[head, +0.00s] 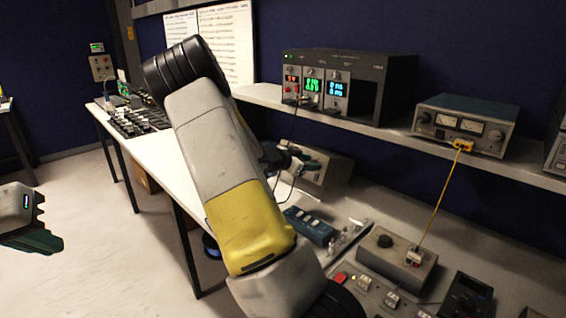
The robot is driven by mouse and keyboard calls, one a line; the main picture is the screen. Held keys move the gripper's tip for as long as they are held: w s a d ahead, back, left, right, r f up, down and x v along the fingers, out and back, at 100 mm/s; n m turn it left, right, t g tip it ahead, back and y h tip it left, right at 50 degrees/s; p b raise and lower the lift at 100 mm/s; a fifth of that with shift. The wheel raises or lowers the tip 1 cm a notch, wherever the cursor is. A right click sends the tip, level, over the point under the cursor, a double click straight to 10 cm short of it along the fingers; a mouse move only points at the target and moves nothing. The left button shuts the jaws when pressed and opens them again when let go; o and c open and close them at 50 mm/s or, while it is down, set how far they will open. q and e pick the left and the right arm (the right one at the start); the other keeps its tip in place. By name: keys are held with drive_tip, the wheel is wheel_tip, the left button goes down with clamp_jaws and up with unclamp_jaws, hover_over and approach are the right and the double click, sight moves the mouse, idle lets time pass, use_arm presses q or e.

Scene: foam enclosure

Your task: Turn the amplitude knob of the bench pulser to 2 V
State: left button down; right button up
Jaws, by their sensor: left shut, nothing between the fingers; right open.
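No label marks the bench pulser legibly. A beige box (335,172) stands under the shelf, partly behind my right arm; its knob and dial are too small or hidden to read.
The shelf (440,150) above carries a black rack (385,85) with lit displays and a two-meter instrument (465,125). A blue box (309,225) and a switch panel (375,292) lie on the bench. The floor at left is clear.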

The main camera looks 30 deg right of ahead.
clamp_jaws()
drive_tip(key=shift+m, duration=0.3)
drive_tip(key=m, duration=0.9)
idle(0.3)
idle(0.3)
unclamp_jaws()
